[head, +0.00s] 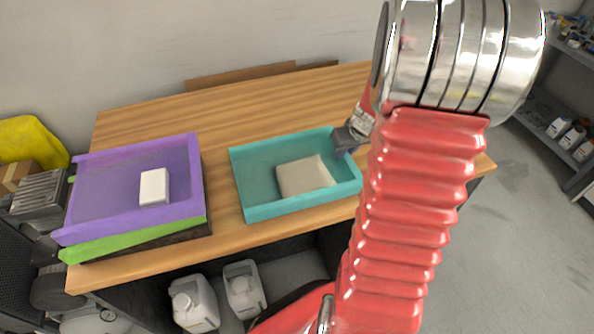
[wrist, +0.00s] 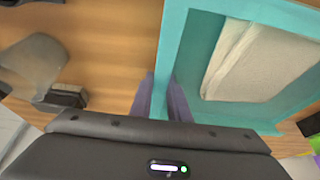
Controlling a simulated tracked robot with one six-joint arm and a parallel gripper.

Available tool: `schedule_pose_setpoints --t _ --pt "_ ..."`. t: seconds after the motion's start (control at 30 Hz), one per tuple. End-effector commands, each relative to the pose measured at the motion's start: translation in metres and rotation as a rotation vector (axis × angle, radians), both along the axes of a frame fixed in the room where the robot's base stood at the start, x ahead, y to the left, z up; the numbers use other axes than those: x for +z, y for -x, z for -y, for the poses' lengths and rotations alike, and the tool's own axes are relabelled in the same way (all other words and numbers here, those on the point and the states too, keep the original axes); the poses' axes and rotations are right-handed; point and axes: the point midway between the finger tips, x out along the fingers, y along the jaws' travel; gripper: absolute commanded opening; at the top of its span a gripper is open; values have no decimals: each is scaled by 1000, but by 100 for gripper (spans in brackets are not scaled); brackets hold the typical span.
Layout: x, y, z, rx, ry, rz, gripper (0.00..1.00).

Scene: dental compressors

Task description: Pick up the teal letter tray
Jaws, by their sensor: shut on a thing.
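The teal letter tray (head: 256,182) is at the middle of the wooden table, near its front edge, and looks level. A folded beige cloth (head: 305,175) lies inside it. I cannot tell whether the tray touches the tabletop. My gripper (head: 345,140) is at the tray's right wall, shut on it; my arm hides part of that side. In the wrist view, the two fingers of my gripper (wrist: 165,97) stand on either side of the teal tray's wall (wrist: 173,48), and the cloth (wrist: 258,65) shows beyond.
A purple tray (head: 100,190) holding a white box (head: 154,187) is stacked on a green tray (head: 130,240) at the table's left. White jugs (head: 194,302) stand below the front edge. A shelf (head: 555,110) stands at far right.

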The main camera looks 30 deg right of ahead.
Motion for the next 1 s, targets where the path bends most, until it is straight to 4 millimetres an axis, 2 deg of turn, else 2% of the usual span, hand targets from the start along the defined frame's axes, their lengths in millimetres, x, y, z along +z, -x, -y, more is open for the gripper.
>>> schedule_pose_setpoints --t 0.1,0.63,0.83,1.0 --pt "0 0 0 0 0 0 0" --pt "5 0 0 0 1 2 0" --pt "27 -1 1 0 3 3 0" --pt "58 -1 1 1 5 4 0"
